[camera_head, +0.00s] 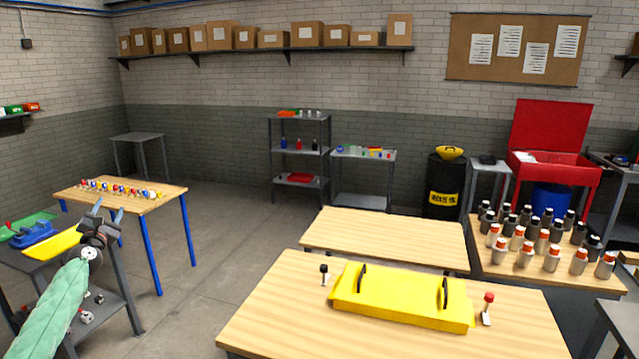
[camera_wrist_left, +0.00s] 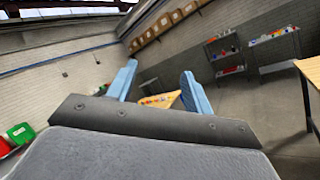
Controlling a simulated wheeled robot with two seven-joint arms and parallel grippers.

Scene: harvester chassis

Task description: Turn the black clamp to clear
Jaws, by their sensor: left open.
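A small clamp with a black knob (camera_head: 324,270) stands at the left end of the yellow chassis plate (camera_head: 400,295) on the front wooden table. A matching clamp with a red knob (camera_head: 488,305) stands at the plate's right end. The plate has two black handles. My left gripper (camera_head: 106,212) is at the left of the head view, raised, open and empty, well away from both clamps. Its two blue-grey fingers (camera_wrist_left: 160,90) stand apart in the left wrist view, with nothing between them close by. My right gripper is in neither view.
A second wooden table (camera_head: 385,235) stands behind the front one. Several capped bottles (camera_head: 540,235) crowd the table at right. At left are a table with small coloured parts (camera_head: 118,190) and a grey bench with green, blue and yellow pieces. Open floor (camera_head: 225,240) lies between.

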